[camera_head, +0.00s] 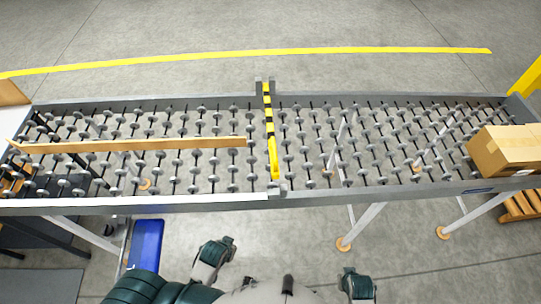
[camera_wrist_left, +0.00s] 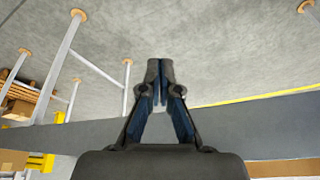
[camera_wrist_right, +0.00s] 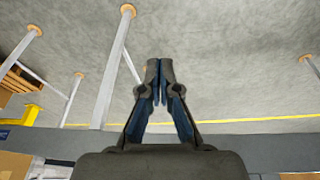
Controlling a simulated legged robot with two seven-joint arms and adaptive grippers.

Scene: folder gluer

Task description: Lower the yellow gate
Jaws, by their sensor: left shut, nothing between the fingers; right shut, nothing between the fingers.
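The yellow gate (camera_head: 269,128) is a narrow yellow bar with black stripes at the middle of the roller conveyor (camera_head: 380,192). In the head view it runs across the rollers from a bracket on the near rail to a bracket on the far rail. From this angle I cannot tell how high it stands above the rollers. My left gripper (camera_wrist_left: 160,68) is shut and empty in the left wrist view. My right gripper (camera_wrist_right: 159,68) is shut and empty in the right wrist view. Neither gripper touches the gate.
A long brown flat piece (camera_head: 130,145) lies on the left rollers. A cardboard box (camera_head: 500,150) sits at the right end. A blue bin (camera_head: 146,243) stands below the near rail at left. Conveyor legs (camera_head: 362,225) stand on the grey floor.

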